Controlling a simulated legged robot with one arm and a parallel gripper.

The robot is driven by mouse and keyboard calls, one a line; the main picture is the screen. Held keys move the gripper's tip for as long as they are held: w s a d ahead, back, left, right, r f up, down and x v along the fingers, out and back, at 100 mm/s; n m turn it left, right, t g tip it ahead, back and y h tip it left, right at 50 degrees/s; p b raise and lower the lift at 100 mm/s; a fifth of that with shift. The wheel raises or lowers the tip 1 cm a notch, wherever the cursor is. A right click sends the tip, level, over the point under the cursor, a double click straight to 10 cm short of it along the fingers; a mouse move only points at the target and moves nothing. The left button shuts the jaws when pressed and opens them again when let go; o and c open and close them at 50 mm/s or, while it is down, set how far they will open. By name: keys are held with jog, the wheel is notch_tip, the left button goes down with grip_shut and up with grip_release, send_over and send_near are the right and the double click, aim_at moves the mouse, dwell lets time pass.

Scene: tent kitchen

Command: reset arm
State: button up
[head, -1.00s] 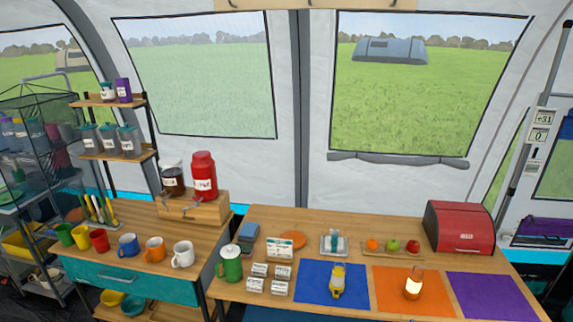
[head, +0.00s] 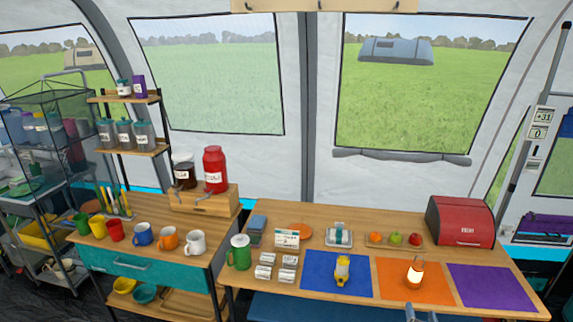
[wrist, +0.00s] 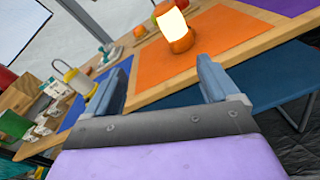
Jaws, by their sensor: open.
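My gripper (wrist: 160,85) is open and empty in the wrist view. Its two blue-grey fingers stand wide apart, in front of the table edge. An orange lantern (wrist: 175,28) stands lit on an orange mat (wrist: 225,40) beyond the fingers. The lantern also shows in the head view (head: 415,273). A yellow lantern (head: 342,269) stands on a blue mat (head: 312,284), and it appears left of my gripper in the wrist view (wrist: 76,80).
A blue bench (head: 330,308) sits below. Several mugs stand on the left counter (head: 185,218). The purple mat is empty.

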jog(key=w+a+r+m+g+y, duration=0.2)
jog(key=w+a+r+m+g, duration=0.1)
jog(key=w+a+r+m, duration=0.75)
jog(key=s+a+r+m+g+y, duration=0.25)
jog(key=s+a+r, duration=0.25)
jog(key=a+r, duration=0.3)
jog(key=s+a+r+m+g+y, duration=0.1)
jog(key=s+a+r+g, duration=0.3)
jog(key=a, duration=0.6)
jog(key=s+a+r+m+g, duration=0.2)
jog(key=s+a+r+m, duration=0.15)
jog(key=s, duration=0.65)
jog(key=s+a+r+m+g, duration=0.1)
jog(key=s+a+r+m, duration=0.3)
jog(key=s, duration=0.5)
jog(key=s+a+r+m+g, duration=0.1)
jog(key=s+r+m+g, duration=0.2)
jog(key=s, duration=1.1)
jog(key=s+r+m+g+h, duration=0.1)
jog(key=s+r+m+g, duration=0.2)
jog(key=s, duration=1.2)
jog(key=shift+s+a+m, duration=0.15)
jog(key=shift+a+m, duration=0.25)
jog(key=shift+m, duration=0.35)
jog(key=shift+c, duration=0.4)
